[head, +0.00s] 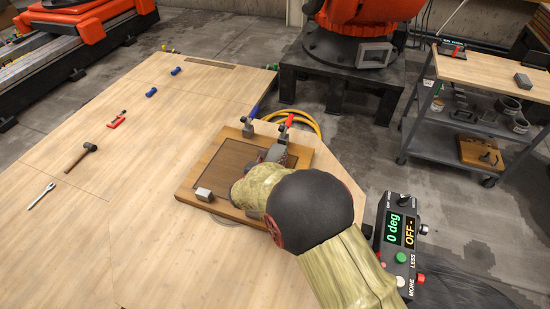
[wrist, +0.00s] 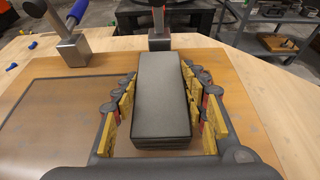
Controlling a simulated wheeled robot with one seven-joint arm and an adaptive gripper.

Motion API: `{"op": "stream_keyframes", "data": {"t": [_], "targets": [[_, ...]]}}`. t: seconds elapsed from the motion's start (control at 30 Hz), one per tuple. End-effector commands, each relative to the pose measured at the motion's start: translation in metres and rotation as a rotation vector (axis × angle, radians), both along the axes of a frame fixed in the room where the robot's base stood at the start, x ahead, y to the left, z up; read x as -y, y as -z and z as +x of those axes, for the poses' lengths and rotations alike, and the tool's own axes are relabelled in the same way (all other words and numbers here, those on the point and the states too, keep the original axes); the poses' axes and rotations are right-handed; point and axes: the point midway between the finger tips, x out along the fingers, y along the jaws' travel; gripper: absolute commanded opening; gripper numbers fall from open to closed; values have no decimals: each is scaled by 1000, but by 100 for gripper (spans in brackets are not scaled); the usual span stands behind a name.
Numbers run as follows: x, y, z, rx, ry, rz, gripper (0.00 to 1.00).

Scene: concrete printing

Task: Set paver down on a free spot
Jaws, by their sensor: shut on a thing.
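The paver is a dark grey rectangular block (wrist: 162,95), seen in the wrist view between the fingers of my gripper (wrist: 162,105). My gripper is shut on it, with yellow-padded fingers along both long sides. The paver is over a brown wooden board (wrist: 50,95), which also shows in the head view (head: 212,160). I cannot tell whether the paver touches the board. In the head view my arm and gripper (head: 270,165) cover most of the paver. A dark rectangular area lies on the board left of the gripper.
Clamps with blue and red handles stand at the board's back edge (wrist: 72,45). A small grey block (head: 204,194) sits at its front left. A hammer (head: 82,156), a wrench (head: 41,196) and small tools lie on the table (head: 110,220). The table's left part is largely clear.

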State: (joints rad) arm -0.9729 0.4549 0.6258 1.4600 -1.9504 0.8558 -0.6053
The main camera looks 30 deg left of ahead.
Motion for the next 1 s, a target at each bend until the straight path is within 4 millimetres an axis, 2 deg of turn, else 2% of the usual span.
{"op": "stream_keyframes", "data": {"t": [0.13,0.3,0.33,0.63,1.0], "targets": [[-1,-4,1,3,1,2,0],[0,0,1,3,1,2,0],[0,2,0,0,1,1,45],[0,1,0,0,1,1,62],[0,-3,0,0,1,1,62]]}}
